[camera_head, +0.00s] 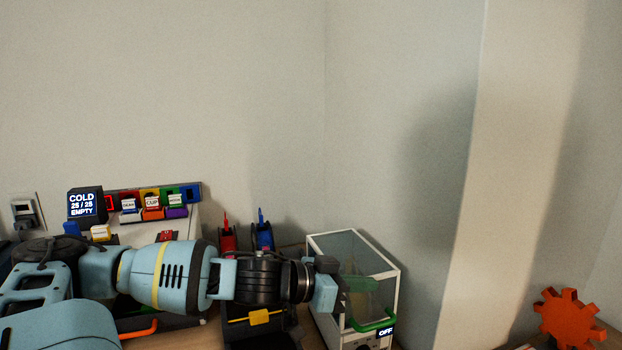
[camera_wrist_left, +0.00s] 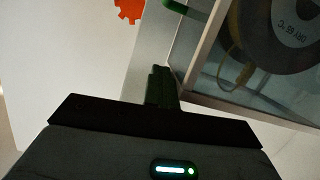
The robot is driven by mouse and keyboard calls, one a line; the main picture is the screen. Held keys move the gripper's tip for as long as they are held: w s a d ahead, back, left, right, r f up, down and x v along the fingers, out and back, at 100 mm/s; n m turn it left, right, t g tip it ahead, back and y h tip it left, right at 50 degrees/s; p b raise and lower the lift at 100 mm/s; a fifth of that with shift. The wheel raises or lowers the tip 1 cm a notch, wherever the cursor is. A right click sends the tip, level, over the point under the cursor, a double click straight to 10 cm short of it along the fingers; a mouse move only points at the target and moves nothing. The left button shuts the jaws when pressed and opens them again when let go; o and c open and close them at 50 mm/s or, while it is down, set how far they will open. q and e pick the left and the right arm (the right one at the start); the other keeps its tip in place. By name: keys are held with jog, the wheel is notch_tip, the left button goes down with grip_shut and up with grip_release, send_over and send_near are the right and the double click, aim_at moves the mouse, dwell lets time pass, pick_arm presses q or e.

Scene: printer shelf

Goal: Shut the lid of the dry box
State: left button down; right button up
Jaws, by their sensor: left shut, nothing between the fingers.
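The dry box (camera_head: 396,283) is a white-framed, clear-sided box at the lower right of the head view, with a green handle (camera_head: 372,325) at its front. Its clear lid (camera_head: 345,244) shows on top; I cannot tell whether it is fully down. In the left wrist view the fingers (camera_wrist_left: 161,85) are shut and empty, close beside the white frame (camera_wrist_left: 196,52). The green handle (camera_wrist_left: 178,7) shows beyond them. My right gripper is not in view.
A spool marked "DRY 65 °C" (camera_wrist_left: 275,35) shows through the clear panel. An "OFF" display (camera_head: 387,331) is at the box's front. A black "COLD" display (camera_head: 84,206) and coloured bins (camera_head: 152,204) stand left. An orange gear (camera_head: 568,318) is at right.

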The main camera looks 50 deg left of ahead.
aim_at(366, 330)
pick_arm(q)
jog(key=d+f+m, duration=0.1)
jog(key=f, duration=0.1)
jog(key=f+m, duration=0.1)
jog(key=f, duration=0.2)
jog(key=s+d+f+y+b, duration=0.1)
jog(key=f, duration=0.2)
jog(key=shift+d+m, duration=0.3)
jog(key=shift+m, duration=0.1)
jog(key=shift+s, duration=0.1)
jog(key=shift+d+f+t, duration=0.1)
jog(key=shift+t, duration=0.2)
